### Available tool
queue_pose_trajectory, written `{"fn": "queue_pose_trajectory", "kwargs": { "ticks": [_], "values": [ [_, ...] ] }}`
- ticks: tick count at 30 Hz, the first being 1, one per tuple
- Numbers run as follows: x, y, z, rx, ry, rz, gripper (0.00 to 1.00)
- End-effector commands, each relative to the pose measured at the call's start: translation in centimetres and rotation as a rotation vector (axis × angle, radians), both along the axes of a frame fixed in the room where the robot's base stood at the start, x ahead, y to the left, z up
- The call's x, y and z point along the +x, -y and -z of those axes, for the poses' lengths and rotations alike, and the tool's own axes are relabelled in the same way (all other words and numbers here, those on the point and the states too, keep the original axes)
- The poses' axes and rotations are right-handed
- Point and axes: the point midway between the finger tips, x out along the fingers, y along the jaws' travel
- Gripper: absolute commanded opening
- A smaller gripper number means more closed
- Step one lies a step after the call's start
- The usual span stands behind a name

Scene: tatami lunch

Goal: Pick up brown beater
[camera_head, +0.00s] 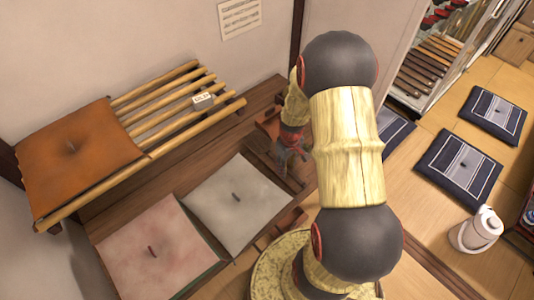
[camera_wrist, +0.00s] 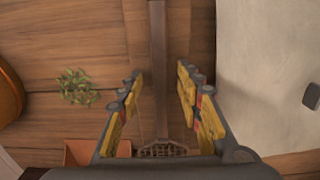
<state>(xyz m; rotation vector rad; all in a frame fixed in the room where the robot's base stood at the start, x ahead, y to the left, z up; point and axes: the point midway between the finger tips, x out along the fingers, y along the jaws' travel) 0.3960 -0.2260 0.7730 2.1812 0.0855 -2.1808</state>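My gripper (camera_wrist: 160,82) is open, with its yellow-padded fingers apart on either side of a long dark brown bar. At the lower end of the bar, low between the finger bases, a small brown lattice piece (camera_wrist: 164,149) shows. The lattice and bar look like the beater's head and handle, but I cannot tell for sure that they are one thing. The fingers do not visibly touch the bar. In the head view my gripper (camera_head: 291,150) points down over the wooden platform; my arm hides much of that area, and I cannot make out the beater there.
A pale grey cushion (camera_head: 238,205) and a pinkish cushion (camera_head: 160,250) lie left of my gripper. A slatted rack (camera_head: 170,105) with an orange cushion (camera_head: 75,145) stands behind them. A green plant (camera_wrist: 76,87) is left of the fingers. A white jug (camera_head: 477,230) stands at right.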

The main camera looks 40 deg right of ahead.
Motion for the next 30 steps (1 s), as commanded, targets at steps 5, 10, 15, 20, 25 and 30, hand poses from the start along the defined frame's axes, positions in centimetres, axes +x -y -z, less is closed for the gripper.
{"fn": "queue_pose_trajectory", "kwargs": {
  "ticks": [5, 10, 15, 20, 25, 30],
  "values": [
    [0.01, 0.0, -0.05, 0.0, 0.0, 0.0, 0.36],
    [-0.01, -0.02, -0.05, 0.0, 0.0, 0.0, 0.27],
    [-0.01, -0.02, -0.05, 0.0, 0.0, 0.0, 0.17],
    [-0.02, -0.02, -0.05, 0.0, 0.0, 0.0, 0.08],
    [-0.02, -0.02, -0.05, 0.0, 0.0, 0.0, 0.0],
    [-0.02, -0.02, -0.05, 0.0, -0.001, 0.0, 0.0]
  ]
}}
